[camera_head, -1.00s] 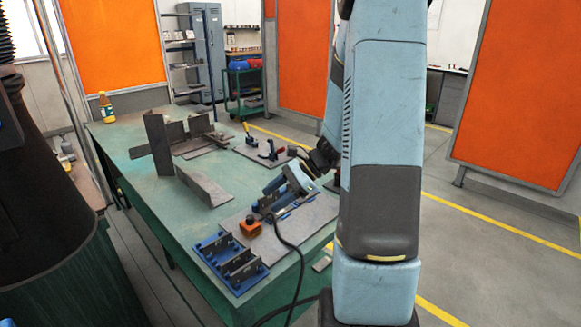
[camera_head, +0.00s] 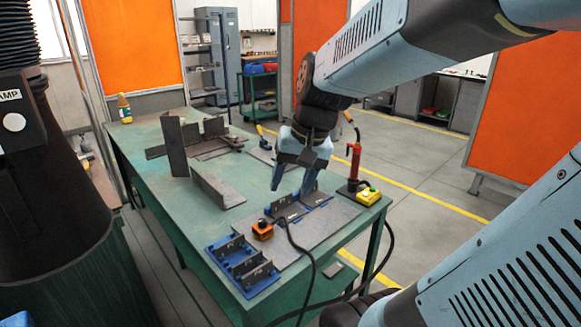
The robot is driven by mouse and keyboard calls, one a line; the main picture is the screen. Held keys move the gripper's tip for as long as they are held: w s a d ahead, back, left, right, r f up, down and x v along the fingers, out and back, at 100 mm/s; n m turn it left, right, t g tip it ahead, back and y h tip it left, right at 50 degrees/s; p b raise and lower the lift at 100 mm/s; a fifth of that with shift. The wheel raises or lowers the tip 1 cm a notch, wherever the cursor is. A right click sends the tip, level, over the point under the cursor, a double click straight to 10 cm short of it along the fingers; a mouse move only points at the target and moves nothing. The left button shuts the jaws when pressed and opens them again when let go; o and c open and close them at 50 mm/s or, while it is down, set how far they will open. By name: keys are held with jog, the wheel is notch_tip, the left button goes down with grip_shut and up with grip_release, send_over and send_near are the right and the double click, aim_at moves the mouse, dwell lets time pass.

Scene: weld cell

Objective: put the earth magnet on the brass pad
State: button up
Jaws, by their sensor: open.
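The earth magnet appears to be the small orange block with a dark top (camera_head: 262,230), with a black cable near it.
The near blue fixture (camera_head: 243,266) holds dark upright pieces. Tall steel plates (camera_head: 174,146) stand farther back. The black cable (camera_head: 313,262) hangs over the front.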

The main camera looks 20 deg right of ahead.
jog(key=s+r+n+t+h, duration=0.2)
jog(key=s+r+n, duration=0.1)
jog(key=s+r, duration=0.1)
jog(key=shift+s+d+r+n+t, duration=0.3)
jog(key=shift+s+r+t, duration=0.05)
jog(key=shift+t, duration=0.05)
dwell(1.7)
